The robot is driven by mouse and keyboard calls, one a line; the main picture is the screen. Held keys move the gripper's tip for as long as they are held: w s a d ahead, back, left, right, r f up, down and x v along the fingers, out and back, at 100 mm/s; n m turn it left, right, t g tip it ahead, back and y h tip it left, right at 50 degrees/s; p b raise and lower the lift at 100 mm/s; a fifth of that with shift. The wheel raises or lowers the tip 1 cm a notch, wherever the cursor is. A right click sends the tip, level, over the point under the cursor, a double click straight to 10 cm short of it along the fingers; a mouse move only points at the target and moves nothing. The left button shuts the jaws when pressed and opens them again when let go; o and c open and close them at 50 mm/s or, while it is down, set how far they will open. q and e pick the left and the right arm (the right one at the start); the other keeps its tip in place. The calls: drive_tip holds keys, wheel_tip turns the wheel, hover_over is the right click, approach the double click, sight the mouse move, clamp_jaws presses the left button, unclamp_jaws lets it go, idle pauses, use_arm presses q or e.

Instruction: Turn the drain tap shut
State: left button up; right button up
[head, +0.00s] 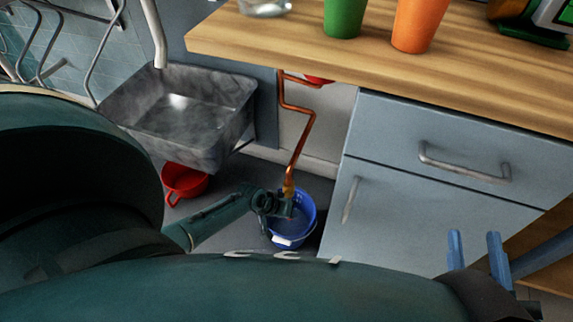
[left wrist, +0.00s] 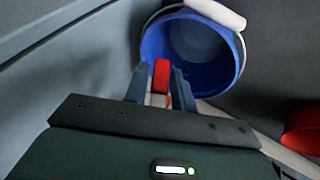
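The drain tap's red handle (left wrist: 161,76) shows in the left wrist view between the two blue fingers of my left gripper (left wrist: 160,86). The fingers lie close along both sides of it and look shut on it. In the head view my left gripper (head: 275,203) is at the low end of the copper pipe (head: 297,150), by a brass fitting (head: 289,187); the gripper hides the tap there. A blue bucket (head: 303,230) stands under the fitting and also shows beyond the fingers in the left wrist view (left wrist: 200,45). My right gripper (head: 474,250) is open and empty at lower right.
A metal sink (head: 190,145) hangs to the left, with a red container (head: 184,182) on the floor below it. A grey-blue cabinet (head: 420,190) closes off the right side. A wooden worktop (head: 300,45) bearing green and orange cups overhangs the pipe.

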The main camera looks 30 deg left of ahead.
use_arm(q)
clamp_jaws()
